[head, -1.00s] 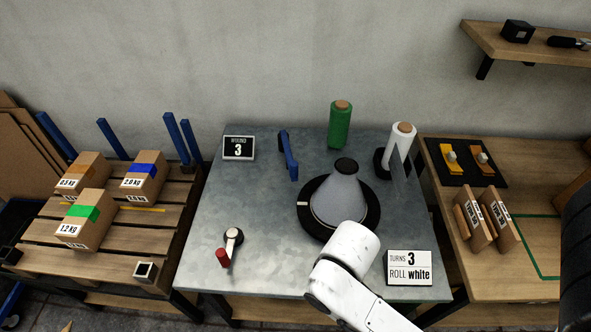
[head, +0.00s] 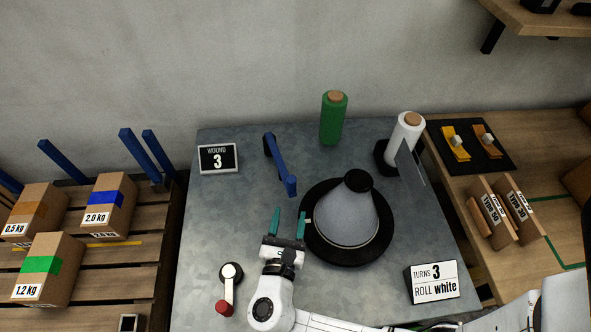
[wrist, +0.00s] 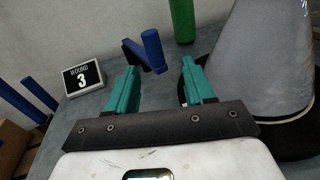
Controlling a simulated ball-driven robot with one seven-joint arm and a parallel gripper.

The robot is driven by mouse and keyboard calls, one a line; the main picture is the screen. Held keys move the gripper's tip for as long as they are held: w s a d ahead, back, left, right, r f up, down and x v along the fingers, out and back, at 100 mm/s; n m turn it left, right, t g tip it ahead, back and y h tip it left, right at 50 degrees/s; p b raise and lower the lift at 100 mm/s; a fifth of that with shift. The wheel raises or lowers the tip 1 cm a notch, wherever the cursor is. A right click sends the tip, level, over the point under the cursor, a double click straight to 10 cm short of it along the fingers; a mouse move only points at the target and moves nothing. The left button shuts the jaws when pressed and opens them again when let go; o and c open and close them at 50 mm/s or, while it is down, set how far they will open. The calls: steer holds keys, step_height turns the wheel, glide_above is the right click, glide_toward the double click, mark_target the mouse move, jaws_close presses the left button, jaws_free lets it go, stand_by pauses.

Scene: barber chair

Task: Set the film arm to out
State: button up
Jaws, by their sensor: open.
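The blue arm (head: 281,166), which I take for the film arm, is on the grey metal table, left of the green roll. Its free end points toward the front of the table. In the wrist view the blue arm (wrist: 146,54) shows beyond my fingertips, toward the middle of the gap. My gripper (head: 288,219) is open and empty, its teal fingers pointing at the back of the table. It is in front of the blue arm's near end, apart from it. The grey cone (head: 345,212) on its black turntable (head: 350,257) stands just right of my gripper.
A crank with a red knob (head: 224,307) is left of my wrist. The green roll (head: 333,118) and white roll (head: 404,139) stand at the back. Signs read "WOUND 3" (head: 218,158) and "TURNS 3, ROLL white" (head: 434,282). Boxes (head: 108,207) sit on a pallet at left.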

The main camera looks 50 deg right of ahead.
mark_target(290, 188)
steer(key=shift+n, duration=0.4)
steer(key=x, duration=0.3)
steer(key=p+x, duration=0.1)
steer(key=x, duration=0.3)
steer(key=w+x, duration=0.1)
steer(key=x, duration=0.2)
steer(key=shift+w+r+p, duration=0.2)
steer(key=shift+p, duration=0.1)
jaws_close()
